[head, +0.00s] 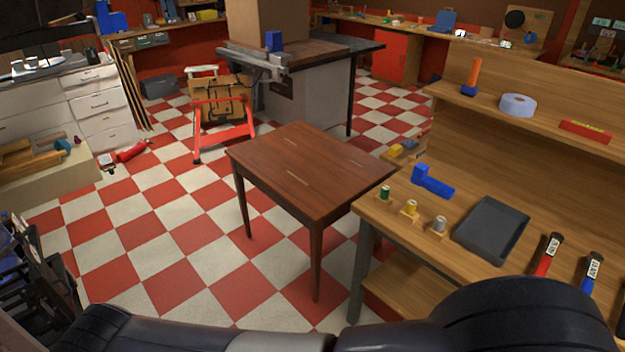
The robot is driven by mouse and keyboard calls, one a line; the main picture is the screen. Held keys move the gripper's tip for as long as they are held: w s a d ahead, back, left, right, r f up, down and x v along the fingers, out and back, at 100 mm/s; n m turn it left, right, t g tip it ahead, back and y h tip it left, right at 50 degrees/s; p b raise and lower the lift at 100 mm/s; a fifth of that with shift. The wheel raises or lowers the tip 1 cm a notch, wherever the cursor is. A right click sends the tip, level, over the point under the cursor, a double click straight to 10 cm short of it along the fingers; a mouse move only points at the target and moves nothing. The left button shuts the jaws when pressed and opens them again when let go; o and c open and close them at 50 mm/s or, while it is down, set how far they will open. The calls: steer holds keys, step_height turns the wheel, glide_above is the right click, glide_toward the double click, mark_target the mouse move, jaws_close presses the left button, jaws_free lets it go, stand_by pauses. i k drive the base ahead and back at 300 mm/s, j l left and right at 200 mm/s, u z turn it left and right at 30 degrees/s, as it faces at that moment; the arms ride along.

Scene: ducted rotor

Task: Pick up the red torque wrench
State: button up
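A tool with a red handle, a black end and a pale label, likely the red torque wrench (546,256), lies on the wooden workbench (405,219) at the lower right. It is right of a dark tray, and its lower end is close to my black arm link. A similar tool with a blue handle (591,273) lies to its right, partly cut off by my arm. My arm links cross the bottom of the head view. My gripper does not show.
The dark tray (490,230), small spools (411,207) and a blue block-like part (432,182) share the bench. A shelf above holds a tape roll (517,105) and a red box (586,131). A brown table (310,170) stands left of the bench; checkered floor is open around it.

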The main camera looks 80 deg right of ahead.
mark_target(556, 237)
steer(key=z, duration=4.4)
steer(key=i+l+u, duration=0.45)
steer(key=i+l, duration=0.25)
steer(key=i+l+u, duration=0.2)
steer(key=l, duration=0.25)
steer(key=i+l+u, duration=0.25)
steer(key=i+l, duration=0.1)
steer(key=l, duration=0.1)
